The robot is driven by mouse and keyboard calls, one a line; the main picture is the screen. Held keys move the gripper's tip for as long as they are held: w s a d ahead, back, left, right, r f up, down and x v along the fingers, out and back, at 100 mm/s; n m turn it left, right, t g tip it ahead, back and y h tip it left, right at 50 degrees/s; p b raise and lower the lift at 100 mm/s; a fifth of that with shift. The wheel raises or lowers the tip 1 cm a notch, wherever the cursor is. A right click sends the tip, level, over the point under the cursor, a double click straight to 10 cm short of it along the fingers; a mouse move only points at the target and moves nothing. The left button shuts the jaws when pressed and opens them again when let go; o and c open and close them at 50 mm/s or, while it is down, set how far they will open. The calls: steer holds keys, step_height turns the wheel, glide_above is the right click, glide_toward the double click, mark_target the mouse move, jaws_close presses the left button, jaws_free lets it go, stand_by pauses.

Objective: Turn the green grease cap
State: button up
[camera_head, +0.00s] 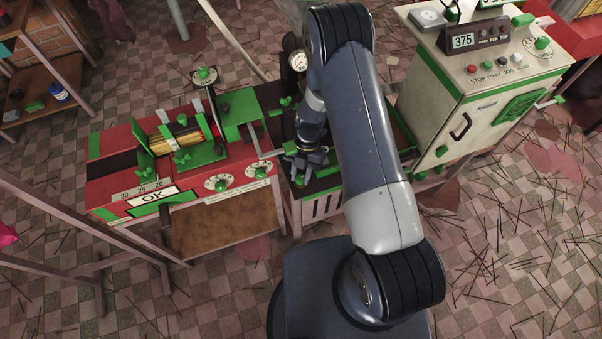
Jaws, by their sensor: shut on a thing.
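My gripper (300,170) reaches down at the front of the machine's middle section, left of my forearm. It is shut on a small green cap (299,181), which looks like the green grease cap. Only a little green shows below the fingers, and the fingers hide the rest. How far the cap is turned cannot be seen.
A red and green extruder bench (110,180) with dials and knobs stands left. A cream control cabinet (425,80) with a 375 display stands right. A round gauge (298,60) is behind my gripper. Sticks litter the tiled floor. My arm hides part of the middle section.

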steer(key=o, duration=1)
